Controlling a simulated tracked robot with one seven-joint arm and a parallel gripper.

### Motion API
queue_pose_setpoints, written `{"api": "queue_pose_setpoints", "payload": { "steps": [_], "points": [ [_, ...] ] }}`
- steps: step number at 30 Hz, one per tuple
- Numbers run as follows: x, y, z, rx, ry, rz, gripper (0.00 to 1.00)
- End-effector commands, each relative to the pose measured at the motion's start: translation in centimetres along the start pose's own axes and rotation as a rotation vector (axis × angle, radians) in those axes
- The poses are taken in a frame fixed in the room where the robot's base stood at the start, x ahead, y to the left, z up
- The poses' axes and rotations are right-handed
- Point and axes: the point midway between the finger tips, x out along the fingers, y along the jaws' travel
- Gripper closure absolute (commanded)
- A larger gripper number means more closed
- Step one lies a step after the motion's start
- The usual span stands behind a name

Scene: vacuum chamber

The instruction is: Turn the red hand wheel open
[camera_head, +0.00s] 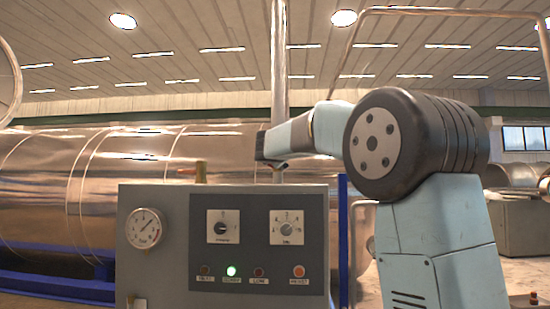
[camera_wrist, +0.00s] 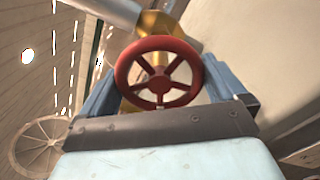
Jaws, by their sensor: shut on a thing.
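The red hand wheel (camera_wrist: 128,62) is in the middle of the wrist view, with several spokes and a brass stem (camera_wrist: 160,22) behind it. My gripper (camera_wrist: 158,78) has one blue-grey finger on each side of the wheel and is shut on its rim. The exact contact points are hard to see behind the dark gripper body. In the head view my gripper (camera_head: 273,148) is beyond the control panel, in front of the upright pipe. I cannot make out the wheel there.
The grey control panel (camera_head: 170,270) with a gauge, two dials and a lit green lamp stands in front. A vertical pipe (camera_head: 279,60) rises behind my gripper. A large shiny metal cylinder (camera_head: 60,190) lies behind the panel, and a blue post (camera_head: 343,240) stands at its right.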

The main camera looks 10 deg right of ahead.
Motion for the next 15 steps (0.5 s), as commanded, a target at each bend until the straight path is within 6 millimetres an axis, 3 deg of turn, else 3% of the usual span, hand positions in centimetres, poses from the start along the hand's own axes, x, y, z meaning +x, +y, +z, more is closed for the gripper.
{"api": "queue_pose_setpoints", "payload": {
  "steps": [1,15],
  "points": [
    [0.14,-0.4,-0.64,-0.021,0.009,-0.007,0.33],
    [0.2,-0.48,-0.59,-0.087,0.008,-0.008,0.33]
  ]
}}
